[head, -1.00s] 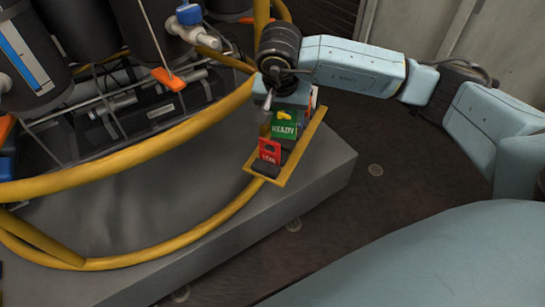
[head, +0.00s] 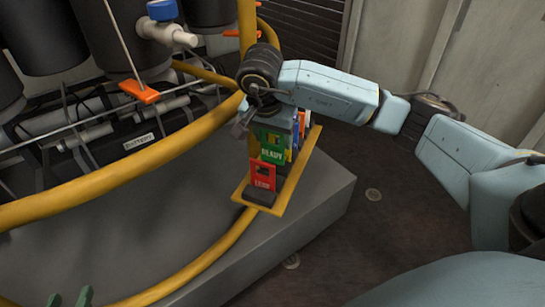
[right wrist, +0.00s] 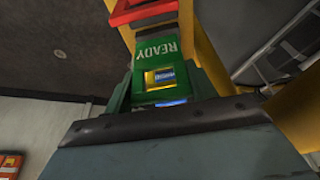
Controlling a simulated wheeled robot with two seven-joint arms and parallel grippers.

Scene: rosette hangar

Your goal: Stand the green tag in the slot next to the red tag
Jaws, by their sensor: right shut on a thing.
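The green tag (head: 272,151), marked READY, is upright in my right gripper (head: 268,124), which is shut on its upper part. It also shows in the right wrist view (right wrist: 158,55), between the gripper's fingers. The red tag (head: 262,174) stands at the near end of the yellow-edged rack (head: 268,208), just in front of the green tag. The red tag's top edge shows in the right wrist view (right wrist: 145,12). The green tag's lower edge is hidden behind the red tag, so I cannot tell whether it is in a slot. My left gripper's fingertips (head: 70,300) show apart at the bottom left.
Blue, white and orange-yellow tags (head: 300,125) stand farther back in the rack, partly hidden by my right gripper. A thick yellow hose (head: 130,160) curves close on the left. The grey plinth (head: 180,215) under the rack is mostly bare.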

